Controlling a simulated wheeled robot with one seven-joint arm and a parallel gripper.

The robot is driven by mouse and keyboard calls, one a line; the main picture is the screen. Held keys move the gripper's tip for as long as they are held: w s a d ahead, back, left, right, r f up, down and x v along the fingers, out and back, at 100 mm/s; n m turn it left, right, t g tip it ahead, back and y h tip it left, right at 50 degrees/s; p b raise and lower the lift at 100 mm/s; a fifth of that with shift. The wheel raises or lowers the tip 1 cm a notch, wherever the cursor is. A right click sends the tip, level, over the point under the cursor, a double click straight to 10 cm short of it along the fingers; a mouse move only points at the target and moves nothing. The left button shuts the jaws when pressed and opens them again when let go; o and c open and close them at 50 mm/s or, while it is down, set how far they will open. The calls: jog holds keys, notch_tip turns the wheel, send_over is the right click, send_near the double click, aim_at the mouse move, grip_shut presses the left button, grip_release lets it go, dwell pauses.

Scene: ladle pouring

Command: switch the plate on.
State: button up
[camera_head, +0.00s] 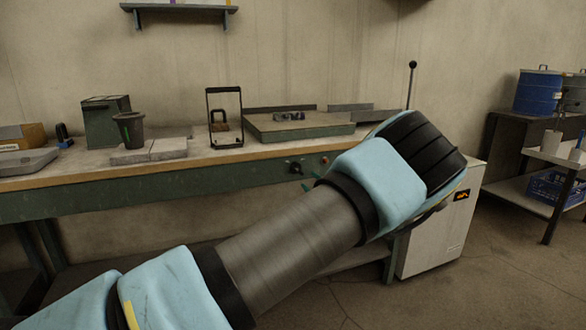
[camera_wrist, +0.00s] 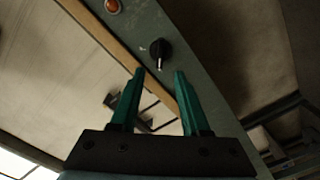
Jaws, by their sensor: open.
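The plate (camera_head: 300,131) is a broad, flat grey-green slab on top of the workbench. A black knob (camera_head: 295,167) sits on the bench's green front panel; it also shows in the wrist view (camera_wrist: 160,49), with a pale mark at its lower end. A round lamp or button (camera_head: 323,161) is to its right, dull orange-red in the wrist view (camera_wrist: 112,6); I cannot tell if it is lit. My gripper (camera_wrist: 159,73) is open and empty, its green fingers pointing at the knob, apart from it. In the head view, my arm hides most of the gripper.
A white cabinet (camera_head: 437,245) with a small lit display stands right of the bench. Floor shows between it and the right-hand table.

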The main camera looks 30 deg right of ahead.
aim_at(299, 171)
jog(key=w, duration=0.6)
jog(key=w+d, duration=0.1)
jog(key=w, duration=0.2)
jog(key=shift+w+p, duration=0.1)
jog(key=shift+p, duration=0.3)
grip_shut()
